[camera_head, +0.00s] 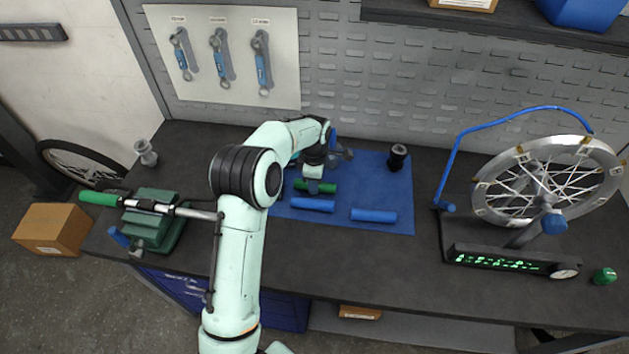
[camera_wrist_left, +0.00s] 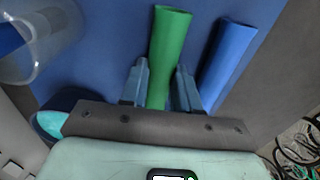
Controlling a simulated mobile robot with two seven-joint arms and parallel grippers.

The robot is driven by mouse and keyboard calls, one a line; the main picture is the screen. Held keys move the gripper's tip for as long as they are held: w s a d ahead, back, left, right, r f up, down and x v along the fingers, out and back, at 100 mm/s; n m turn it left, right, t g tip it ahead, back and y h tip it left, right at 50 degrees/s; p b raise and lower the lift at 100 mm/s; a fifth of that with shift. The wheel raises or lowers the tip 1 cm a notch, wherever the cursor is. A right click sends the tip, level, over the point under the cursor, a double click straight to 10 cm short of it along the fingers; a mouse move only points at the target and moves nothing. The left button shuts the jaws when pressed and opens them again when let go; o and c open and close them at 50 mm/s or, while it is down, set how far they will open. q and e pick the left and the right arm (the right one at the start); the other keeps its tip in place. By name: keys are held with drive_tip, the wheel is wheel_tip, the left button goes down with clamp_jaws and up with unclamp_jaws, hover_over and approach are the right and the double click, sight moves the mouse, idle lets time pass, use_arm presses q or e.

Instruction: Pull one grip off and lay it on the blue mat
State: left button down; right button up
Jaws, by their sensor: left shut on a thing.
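My left gripper (camera_head: 314,185) reaches over the blue mat (camera_head: 395,185) and is shut on a green grip (camera_head: 328,188). In the left wrist view the green grip (camera_wrist_left: 168,52) sits between the two fingers (camera_wrist_left: 160,88), with the mat (camera_wrist_left: 110,40) behind it. The green grip is at or just above the mat; I cannot tell if it touches. Another green grip (camera_head: 98,198) is on the left end of the handlebar (camera_head: 185,211), which is clamped in a green vise (camera_head: 155,225). My right gripper is not in view.
Two blue grips, one nearer (camera_head: 312,204) and one to the right (camera_head: 373,215), lie on the mat. A dark cup-like object (camera_head: 397,157) stands at the mat's back right. A wheel stand (camera_head: 545,180) fills the right. A clear container (camera_wrist_left: 45,40) shows in the left wrist view.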

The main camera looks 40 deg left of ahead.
use_arm(q)
drive_tip(key=shift+f, duration=0.1)
drive_tip(key=c, duration=0.8)
unclamp_jaws()
drive_tip(key=shift+o, duration=0.2)
wheel_tip(320, 180, up, 13)
drive_tip(key=p, duration=0.1)
drive_tip(key=shift+r, duration=0.2)
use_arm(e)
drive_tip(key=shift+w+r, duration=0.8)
